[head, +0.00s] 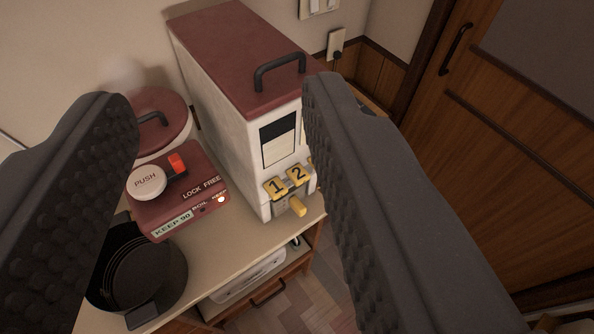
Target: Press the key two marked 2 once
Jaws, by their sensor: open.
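The yellow key marked 2 (297,175) is on the lower front of a tall white dispenser (225,120) with a dark red lid. The yellow key marked 1 (275,187) is just left of it. A third yellow key is mostly hidden behind my right finger. A yellow lever (298,206) sticks out below the keys. My gripper (220,150) is open and empty, with its two dark ridged fingers wide apart in the foreground. The key 2 shows between the fingers, close to the right one in the picture and farther away in depth.
A dark red and white hot-water pot (172,195) with a PUSH button stands left of the dispenser. A black round pan or tray (140,275) is in front of it. The counter (240,250) has a drawer below. A wooden door (510,130) is at right.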

